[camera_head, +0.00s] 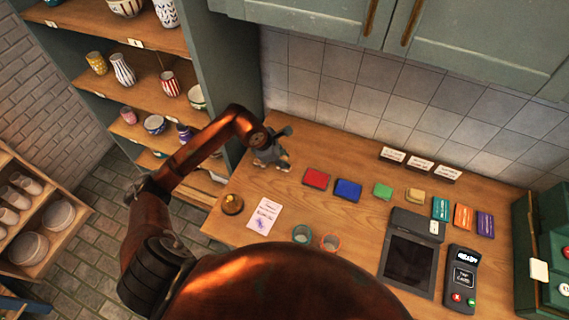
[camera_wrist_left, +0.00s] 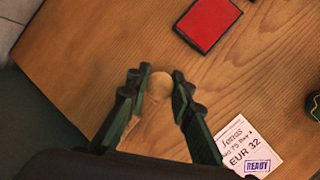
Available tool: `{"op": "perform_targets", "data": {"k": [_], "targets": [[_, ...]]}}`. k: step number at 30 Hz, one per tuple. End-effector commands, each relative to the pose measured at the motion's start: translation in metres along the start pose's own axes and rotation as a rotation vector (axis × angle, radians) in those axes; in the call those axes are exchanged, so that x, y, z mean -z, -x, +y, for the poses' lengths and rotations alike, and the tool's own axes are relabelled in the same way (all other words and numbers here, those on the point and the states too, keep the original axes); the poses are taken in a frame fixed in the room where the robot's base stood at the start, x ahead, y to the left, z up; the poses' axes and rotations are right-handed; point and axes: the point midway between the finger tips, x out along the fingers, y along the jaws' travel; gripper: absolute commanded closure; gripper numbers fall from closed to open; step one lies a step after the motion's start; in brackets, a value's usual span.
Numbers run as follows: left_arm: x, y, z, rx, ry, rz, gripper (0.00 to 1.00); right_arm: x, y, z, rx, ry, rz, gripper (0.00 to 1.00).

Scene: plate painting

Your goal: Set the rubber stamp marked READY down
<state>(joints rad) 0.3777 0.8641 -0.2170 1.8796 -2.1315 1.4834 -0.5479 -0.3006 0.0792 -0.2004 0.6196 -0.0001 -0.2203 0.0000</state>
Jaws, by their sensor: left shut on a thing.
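My left gripper (camera_head: 272,157) is over the left part of the wooden counter, shut on the rubber stamp. In the left wrist view the stamp (camera_wrist_left: 159,86) shows as a round tan knob between the fingertips of the left gripper (camera_wrist_left: 158,88). Its marking is hidden, and I cannot tell whether its base touches the counter. A white card (camera_head: 264,215) lies nearer the front. In the left wrist view the card (camera_wrist_left: 247,147) reads EUR 32 and bears a blue READY imprint. My right gripper is not in view.
A red pad (camera_head: 316,178), a blue pad (camera_head: 348,190) and a green pad (camera_head: 383,191) lie to the right of the left gripper. A brass bell (camera_head: 232,204) stands left of the card. Bare counter (camera_wrist_left: 95,45) surrounds the stamp.

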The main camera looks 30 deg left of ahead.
Motion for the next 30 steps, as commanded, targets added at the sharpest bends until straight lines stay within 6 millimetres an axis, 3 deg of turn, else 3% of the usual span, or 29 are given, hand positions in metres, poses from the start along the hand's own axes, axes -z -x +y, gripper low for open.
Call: {"op": "perform_targets", "data": {"k": [6,17,18,25,30], "targets": [[0.01,-0.028,-0.005,0.004,0.003,0.0,0.95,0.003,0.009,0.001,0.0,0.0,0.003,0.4],[0.013,-0.034,-0.005,0.0,0.0,0.001,0.95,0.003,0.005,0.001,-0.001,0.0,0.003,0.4],[0.013,-0.035,-0.005,0.001,0.0,0.001,0.78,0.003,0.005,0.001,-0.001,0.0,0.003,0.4],[0.013,-0.034,-0.005,0.001,0.0,0.001,0.62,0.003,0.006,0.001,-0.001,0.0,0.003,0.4],[0.013,-0.034,-0.005,0.001,0.0,0.001,0.62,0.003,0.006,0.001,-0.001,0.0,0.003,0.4]]}}
